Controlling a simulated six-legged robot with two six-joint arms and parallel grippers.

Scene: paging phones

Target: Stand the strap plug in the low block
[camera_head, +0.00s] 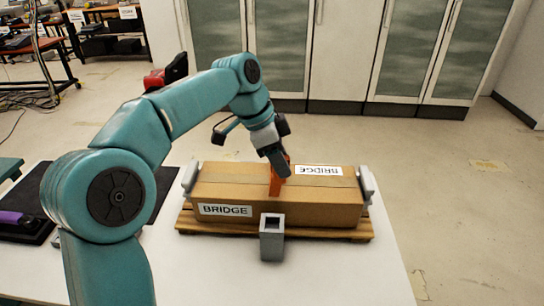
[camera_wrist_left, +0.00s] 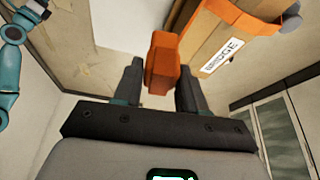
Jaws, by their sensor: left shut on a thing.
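The strap plug (camera_wrist_left: 160,64) is an orange block between the two dark fingers of my left gripper (camera_wrist_left: 158,88) in the left wrist view. In the head view my left gripper (camera_head: 280,170) is over the middle of the bridge box, shut on the plug. Orange (camera_head: 275,187) shows below the fingers; plug and strap are hard to tell apart there. An orange strap (camera_wrist_left: 243,14) crosses the box in the wrist view; its link to the plug is unclear. The low block (camera_head: 272,240) is grey, with a square opening on top, in front of the box.
The brown BRIDGE box (camera_head: 335,205) lies on a wooden pallet (camera_head: 340,234) between grey end pieces. A black mat (camera_head: 165,188) and a dark tray with a purple item (camera_head: 12,217) are at left. The white table (camera_head: 340,278) is clear at front right.

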